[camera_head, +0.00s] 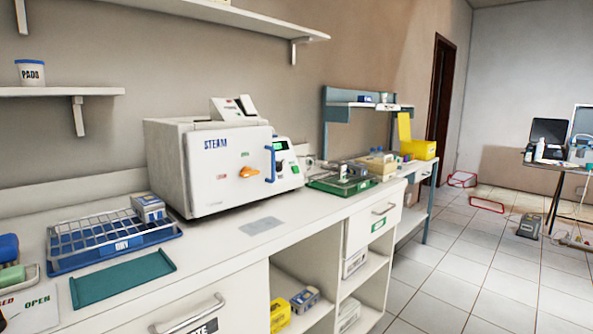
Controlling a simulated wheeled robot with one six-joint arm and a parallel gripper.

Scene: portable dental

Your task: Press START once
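A white steam sterilizer (160,160) marked STEAM stands on the long white counter. Its front door (228,190) looks shut and carries an orange knob (249,172) and a blue upright handle (270,163). A control panel (287,166) with a small green display (280,146) is to the right of the door. Small controls show below the display, but I cannot read a START label on any of them. My gripper is not in view, so nothing of mine is seen touching the panel.
A blue wire-rack tray (110,243) and a green mat (122,278) lie on the counter (225,250) left of the sterilizer. A green tray (340,185) with items is to its right. The tiled floor (455,260) in front is mostly clear.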

